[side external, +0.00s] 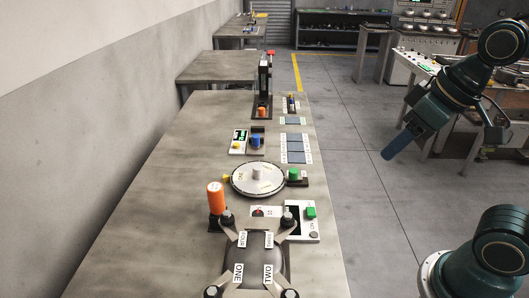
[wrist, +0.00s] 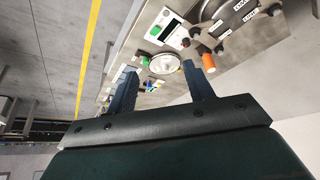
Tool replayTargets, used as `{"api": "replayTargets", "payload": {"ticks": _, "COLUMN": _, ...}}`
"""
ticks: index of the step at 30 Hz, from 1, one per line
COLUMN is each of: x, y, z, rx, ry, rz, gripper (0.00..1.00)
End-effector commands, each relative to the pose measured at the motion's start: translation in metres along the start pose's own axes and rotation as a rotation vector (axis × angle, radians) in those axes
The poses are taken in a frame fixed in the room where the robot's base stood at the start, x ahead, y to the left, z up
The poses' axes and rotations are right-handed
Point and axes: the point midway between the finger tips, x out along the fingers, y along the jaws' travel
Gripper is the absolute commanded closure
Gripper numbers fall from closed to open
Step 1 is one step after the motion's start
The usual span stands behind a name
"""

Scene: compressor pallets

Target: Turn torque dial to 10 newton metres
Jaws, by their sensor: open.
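Several controls stand on the long grey bench (side external: 140,200). A blue knob (side external: 256,141) sits on a small panel beside a dark display with green marks (side external: 240,135). Nearer the camera is a large pale round disc (side external: 243,185) with a light knob in its middle and labels on top. I cannot tell which one is the torque dial; its scale is too small to read. My gripper (side external: 393,153) hangs over the floor to the right of the bench, apart from every control. In the wrist view my gripper (wrist: 159,73) has its two fingers spread with nothing held between them.
An orange cylinder (side external: 216,197) stands upright near the disc. A compressor (side external: 255,255) with labelled arms is at the bench's near end. A green button (side external: 310,212) and a tall dark post (side external: 264,80) also stand there. The bench's left side is clear.

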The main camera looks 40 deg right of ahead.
Motion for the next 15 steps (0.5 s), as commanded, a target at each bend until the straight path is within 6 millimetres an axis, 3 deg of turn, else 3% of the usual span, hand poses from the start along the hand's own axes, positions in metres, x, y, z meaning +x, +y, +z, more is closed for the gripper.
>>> {"api": "replayTargets", "payload": {"ticks": 15, "x": 0.048, "y": -0.018, "z": -0.084, "rx": -0.087, "ry": -0.145, "rz": -0.026, "gripper": 0.48}}
